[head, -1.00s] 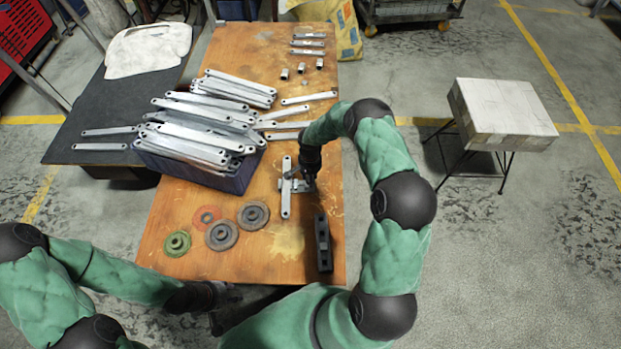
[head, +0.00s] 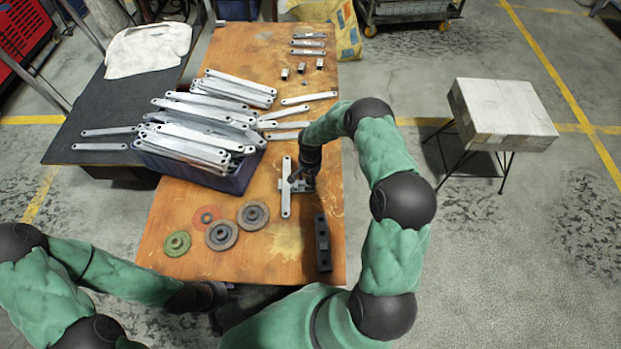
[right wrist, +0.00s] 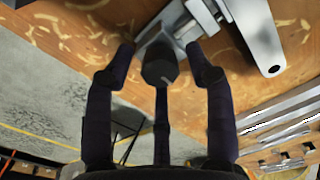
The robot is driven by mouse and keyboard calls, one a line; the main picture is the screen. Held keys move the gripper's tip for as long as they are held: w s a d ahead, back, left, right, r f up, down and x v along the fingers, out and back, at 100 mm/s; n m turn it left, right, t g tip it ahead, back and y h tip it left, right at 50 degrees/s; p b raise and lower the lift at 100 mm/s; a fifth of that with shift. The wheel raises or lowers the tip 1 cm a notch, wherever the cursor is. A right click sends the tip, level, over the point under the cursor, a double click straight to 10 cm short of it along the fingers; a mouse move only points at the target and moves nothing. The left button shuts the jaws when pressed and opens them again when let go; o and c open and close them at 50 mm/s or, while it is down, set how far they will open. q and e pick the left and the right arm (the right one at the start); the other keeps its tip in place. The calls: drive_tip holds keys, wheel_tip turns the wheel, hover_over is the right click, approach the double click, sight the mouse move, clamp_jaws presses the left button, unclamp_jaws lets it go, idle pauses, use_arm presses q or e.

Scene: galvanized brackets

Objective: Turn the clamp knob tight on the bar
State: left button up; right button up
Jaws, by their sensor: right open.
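A flat metal bar (head: 286,200) lies on the wooden table with a small grey clamp (head: 300,186) at its middle. In the right wrist view the clamp's dark knob (right wrist: 158,66) sits between my right gripper's fingers (right wrist: 166,64), beside the pale clamp body (right wrist: 180,22) and the bar (right wrist: 256,32). The fingers are open and spread around the knob, with gaps visible on both sides. In the head view my right gripper (head: 304,178) partly hides the clamp. My left gripper (head: 212,294) is low at the table's near edge, away from the clamp; its fingers are unclear.
A blue crate (head: 215,182) heaped with metal brackets stands left of the bar. Several round discs (head: 222,234) lie in front of it. A black block (head: 323,243) lies at the near right edge. Loose brackets and small metal pieces (head: 300,68) lie farther back.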

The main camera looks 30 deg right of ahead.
drive_tip(key=n, duration=0.7)
drive_tip(key=shift+n, duration=0.4)
drive_tip(key=n+p, duration=0.1)
drive_tip(key=n, duration=0.6)
drive_tip(key=shift+n, duration=0.4)
drive_tip(key=c, duration=1.1)
